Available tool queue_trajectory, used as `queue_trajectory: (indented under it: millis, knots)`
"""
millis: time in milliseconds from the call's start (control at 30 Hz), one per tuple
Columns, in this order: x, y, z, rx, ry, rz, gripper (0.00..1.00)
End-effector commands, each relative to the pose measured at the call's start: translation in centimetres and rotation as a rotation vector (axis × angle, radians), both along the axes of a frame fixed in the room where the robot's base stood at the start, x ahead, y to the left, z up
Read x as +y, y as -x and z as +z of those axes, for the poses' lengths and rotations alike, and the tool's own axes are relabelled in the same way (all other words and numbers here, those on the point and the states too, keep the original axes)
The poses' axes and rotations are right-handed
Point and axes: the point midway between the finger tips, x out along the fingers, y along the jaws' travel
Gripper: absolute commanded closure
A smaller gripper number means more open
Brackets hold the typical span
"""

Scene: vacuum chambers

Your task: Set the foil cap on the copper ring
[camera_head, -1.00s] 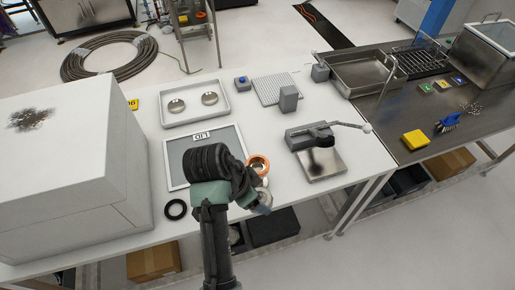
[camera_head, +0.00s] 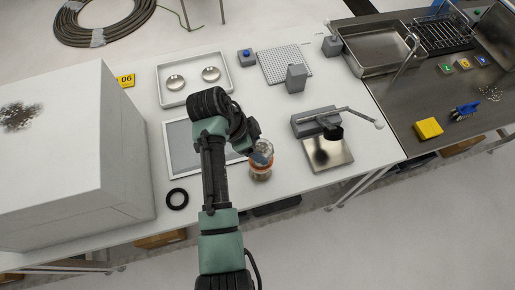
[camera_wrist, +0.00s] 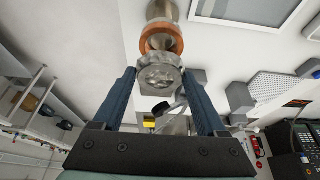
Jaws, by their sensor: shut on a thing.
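The foil cap (camera_wrist: 160,77) is a crumpled silver piece between the blue fingertips of my gripper (camera_wrist: 161,84) in the wrist view. My gripper is shut on it. The copper ring (camera_wrist: 160,41) is an orange-brown band on a metal cylinder, just beyond the cap and partly overlapped by it. In the head view my gripper (camera_head: 262,156) is at the ring's spot near the table's front edge. The foil cap (camera_head: 264,146) shows as a pale shape there, and the copper ring (camera_head: 261,168) shows just below. I cannot tell whether cap and ring touch.
A grey framed panel (camera_head: 180,150) lies left, partly behind my arm. A black ring (camera_head: 177,199) lies at the front. A grey device with a metal plate (camera_head: 323,154) stands right. A tray with two metal domes (camera_head: 194,93) is behind. A large white box (camera_head: 60,165) blocks the left.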

Motion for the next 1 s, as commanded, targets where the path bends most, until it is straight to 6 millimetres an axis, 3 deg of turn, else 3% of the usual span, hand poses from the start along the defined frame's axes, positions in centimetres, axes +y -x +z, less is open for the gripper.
queue_trajectory:
  millis: [233, 800, 833, 967, 1000]
  knots:
    - [0.0, 0.1, -3.3, 0.002, 0.0, 0.0, 0.85]
    - [0.0, 0.1, -4.5, 0.001, -0.001, 0.0, 0.85]
    - [0.0, 0.1, -4.5, 0.001, -0.001, 0.0, 0.24]
    - [0.0, 0.1, -4.4, 0.001, -0.001, 0.0, 0.0]
    - [0.0, 0.1, -4.4, 0.001, -0.001, 0.0, 0.0]
